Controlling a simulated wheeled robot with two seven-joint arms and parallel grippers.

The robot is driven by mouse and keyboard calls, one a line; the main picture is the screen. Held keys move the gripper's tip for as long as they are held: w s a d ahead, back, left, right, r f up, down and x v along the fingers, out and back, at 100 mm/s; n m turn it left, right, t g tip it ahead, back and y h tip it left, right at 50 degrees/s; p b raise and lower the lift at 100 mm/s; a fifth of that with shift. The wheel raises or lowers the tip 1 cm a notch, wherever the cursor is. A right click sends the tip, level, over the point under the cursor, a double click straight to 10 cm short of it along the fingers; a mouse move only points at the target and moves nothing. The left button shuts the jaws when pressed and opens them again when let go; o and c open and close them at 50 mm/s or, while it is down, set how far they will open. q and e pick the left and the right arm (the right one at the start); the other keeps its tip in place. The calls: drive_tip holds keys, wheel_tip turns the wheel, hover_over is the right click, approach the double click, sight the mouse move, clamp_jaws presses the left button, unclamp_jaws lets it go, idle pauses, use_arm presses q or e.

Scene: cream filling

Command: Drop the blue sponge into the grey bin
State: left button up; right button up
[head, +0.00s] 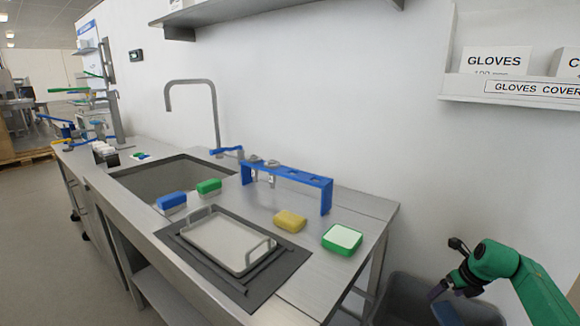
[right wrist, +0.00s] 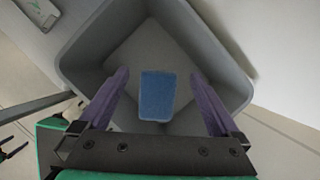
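A blue sponge (right wrist: 157,95) shows between and beyond the fingers of my right gripper (right wrist: 160,74), inside the outline of the grey bin (right wrist: 232,72). The fingers are spread wide, with a gap on each side of the sponge. I cannot tell whether the sponge is in the air or on the bin's floor. In the head view the right gripper (head: 438,291) points down over the bin (head: 400,297), at the counter's right end, with the blue sponge (head: 446,314) just below it. Another blue sponge (head: 171,201) lies by the sink. My left gripper is not in view.
The steel counter (head: 375,212) holds a tray (head: 225,243) on a dark mat, a green sponge (head: 208,187), a yellow sponge (head: 290,221), a green-and-white block (head: 342,239) and a blue rack (head: 287,174). A wall shelf (head: 515,90) with glove boxes hangs above the right arm.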

drive_tip(key=shift+s+d+r, duration=0.15)
drive_tip(key=shift+r, duration=0.3)
drive_tip(key=p+v, duration=0.1)
drive_tip(key=v, duration=1.2)
drive_tip(key=shift+r+p, duration=0.3)
